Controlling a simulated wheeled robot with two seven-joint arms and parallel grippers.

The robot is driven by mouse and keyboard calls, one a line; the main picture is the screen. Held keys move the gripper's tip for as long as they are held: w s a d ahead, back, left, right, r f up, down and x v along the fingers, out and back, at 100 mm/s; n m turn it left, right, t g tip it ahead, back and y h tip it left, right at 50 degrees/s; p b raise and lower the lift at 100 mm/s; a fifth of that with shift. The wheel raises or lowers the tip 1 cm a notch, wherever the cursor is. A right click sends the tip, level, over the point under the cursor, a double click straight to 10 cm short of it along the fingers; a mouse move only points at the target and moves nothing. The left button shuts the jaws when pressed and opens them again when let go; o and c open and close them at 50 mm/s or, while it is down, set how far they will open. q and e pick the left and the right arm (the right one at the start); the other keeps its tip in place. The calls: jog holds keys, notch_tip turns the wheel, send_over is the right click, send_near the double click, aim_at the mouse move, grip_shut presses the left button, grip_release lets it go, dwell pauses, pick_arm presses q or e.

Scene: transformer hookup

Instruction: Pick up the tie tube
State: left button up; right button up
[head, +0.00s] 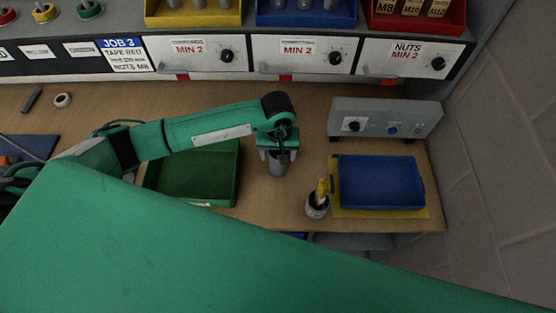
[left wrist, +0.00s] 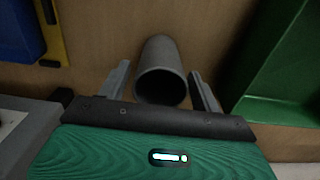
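A grey hollow tube (head: 277,167), which looks like the tie tube, is on the wooden bench right of the green tray. Its open, dark mouth shows in the left wrist view (left wrist: 161,70). My left gripper (head: 277,153) is over the tube in the head view and hides part of it. In the left wrist view the fingers of my left gripper (left wrist: 160,88) are apart, one on each side of the tube, with a small gap at each side. My right gripper is not in view.
A green tray (head: 238,180) stands left of the tube. A pot (head: 317,207) with yellow items stands to the right, beside a blue tray (head: 382,205) on a yellow mat. A grey control box (head: 385,118) is behind it. Labelled drawers (head: 298,54) line the back.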

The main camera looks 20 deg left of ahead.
pick_arm(q)
jog(key=c, duration=0.7)
jog(key=shift+r, duration=0.1)
jog(key=shift+c, duration=0.2)
